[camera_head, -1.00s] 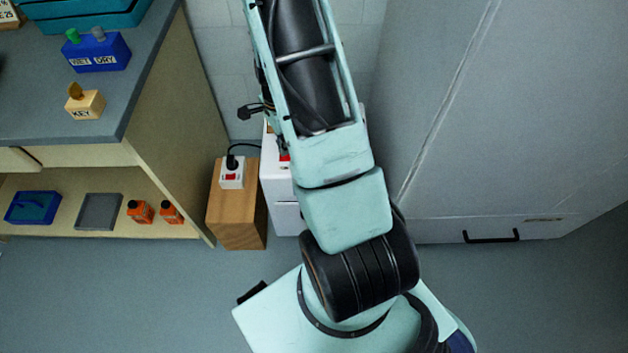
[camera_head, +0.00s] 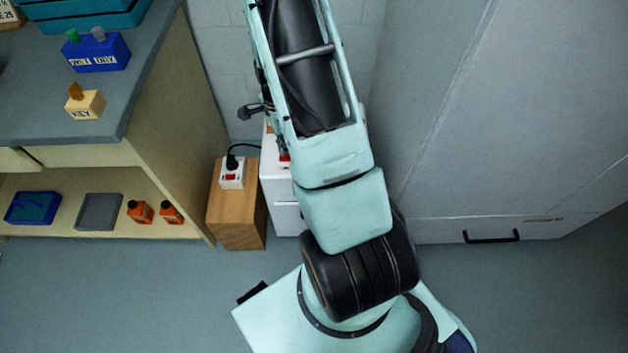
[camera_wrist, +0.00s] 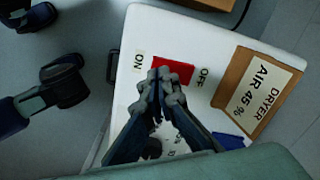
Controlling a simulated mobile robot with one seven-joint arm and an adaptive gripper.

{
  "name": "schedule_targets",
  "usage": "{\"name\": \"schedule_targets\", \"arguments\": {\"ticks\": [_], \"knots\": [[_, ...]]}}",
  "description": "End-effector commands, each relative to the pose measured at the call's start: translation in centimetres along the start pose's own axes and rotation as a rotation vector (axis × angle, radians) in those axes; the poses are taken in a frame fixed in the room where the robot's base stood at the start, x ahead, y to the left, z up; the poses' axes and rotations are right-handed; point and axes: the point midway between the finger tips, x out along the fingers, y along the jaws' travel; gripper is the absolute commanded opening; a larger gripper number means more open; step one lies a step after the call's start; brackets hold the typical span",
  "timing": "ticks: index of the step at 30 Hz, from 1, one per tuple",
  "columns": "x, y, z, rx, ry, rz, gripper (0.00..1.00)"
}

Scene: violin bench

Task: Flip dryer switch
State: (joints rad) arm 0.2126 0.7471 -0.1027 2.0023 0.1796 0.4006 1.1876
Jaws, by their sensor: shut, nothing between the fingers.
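The dryer is a white box (camera_wrist: 205,42) with a red switch (camera_wrist: 175,66) on its top, between an ON label (camera_wrist: 139,62) and an OFF label (camera_wrist: 203,77). A tan plate (camera_wrist: 257,92) reading "DRYER AIR 45 %" is also on the top. My gripper (camera_wrist: 164,74) is shut and empty, with its fingertips at the red switch, covering part of it. I cannot tell whether they touch it or which way it is tipped. In the head view the white dryer (camera_head: 278,188) is partly behind my arm, which hides my fingers.
A wooden block (camera_head: 238,215) with a power strip (camera_head: 232,175) and plugged-in cord stands left of the dryer. A bench (camera_head: 185,120) is further left, with orange bottles (camera_head: 140,212) on its shelf. A large grey cabinet (camera_head: 490,130) is at right.

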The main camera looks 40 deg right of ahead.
Motion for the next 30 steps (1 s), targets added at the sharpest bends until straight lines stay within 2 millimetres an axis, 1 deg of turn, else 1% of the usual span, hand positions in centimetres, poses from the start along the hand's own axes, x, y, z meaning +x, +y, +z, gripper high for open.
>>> {"name": "schedule_targets", "arguments": {"ticks": [30], "knots": [[1.5, 0.0, 0.0, 0.000, 0.000, 0.000, 0.00]]}}
